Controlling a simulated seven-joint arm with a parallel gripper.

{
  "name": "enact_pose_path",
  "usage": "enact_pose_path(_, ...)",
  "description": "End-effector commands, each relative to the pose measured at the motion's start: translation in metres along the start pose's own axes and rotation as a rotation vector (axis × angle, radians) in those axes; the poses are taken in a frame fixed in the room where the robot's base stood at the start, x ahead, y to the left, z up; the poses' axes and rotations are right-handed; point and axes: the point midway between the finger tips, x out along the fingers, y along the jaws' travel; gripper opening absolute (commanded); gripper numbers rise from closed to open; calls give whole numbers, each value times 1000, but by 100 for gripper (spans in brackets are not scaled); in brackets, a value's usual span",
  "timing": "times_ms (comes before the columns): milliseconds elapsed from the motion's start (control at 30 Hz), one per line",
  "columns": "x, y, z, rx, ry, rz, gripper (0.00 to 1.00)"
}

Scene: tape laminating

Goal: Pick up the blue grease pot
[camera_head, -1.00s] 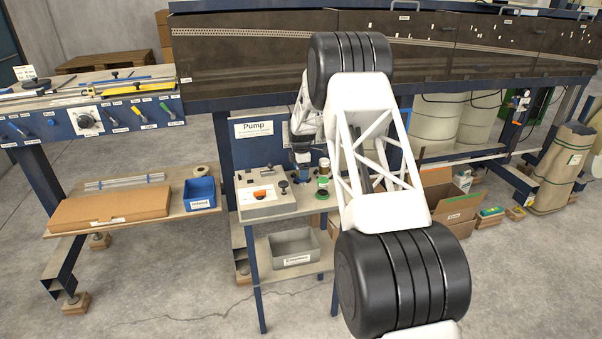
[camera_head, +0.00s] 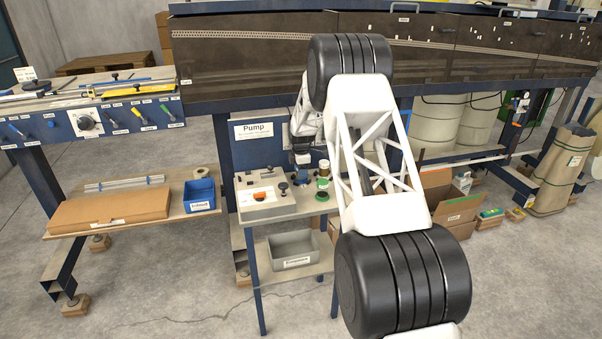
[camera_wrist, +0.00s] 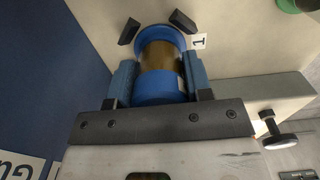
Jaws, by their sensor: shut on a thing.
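The blue grease pot (camera_wrist: 160,60), with blue ends and a brown middle band, is between the two blue-padded fingers of my gripper (camera_wrist: 161,82) in the wrist view. The fingers are shut on its sides. Two black angled pieces stand just beyond the pot, beside a label marked 1 (camera_wrist: 198,42). I cannot tell whether the pot still touches the surface below. In the head view my gripper (camera_head: 302,163) is over the back of the small pump table (camera_head: 285,209), partly behind my arm.
The pump box (camera_head: 263,198) is to the left. A grey bin (camera_head: 293,250) sits on the lower shelf.

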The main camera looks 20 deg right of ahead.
Motion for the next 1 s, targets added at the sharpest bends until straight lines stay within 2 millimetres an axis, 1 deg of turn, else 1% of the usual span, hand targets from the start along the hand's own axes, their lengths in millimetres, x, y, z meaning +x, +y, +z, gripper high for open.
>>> enact_pose_path(167,-12,0,0,0,0,2,20)
enact_pose_path(367,-37,1,0,0,0,3,20)
enact_pose_path(400,-35,-5,0,0,0,0,20)
enact_pose_path(667,-38,-36,-4,0,0,1,20)
enact_pose_path(1000,-43,-86,-10,0,0,1,20)
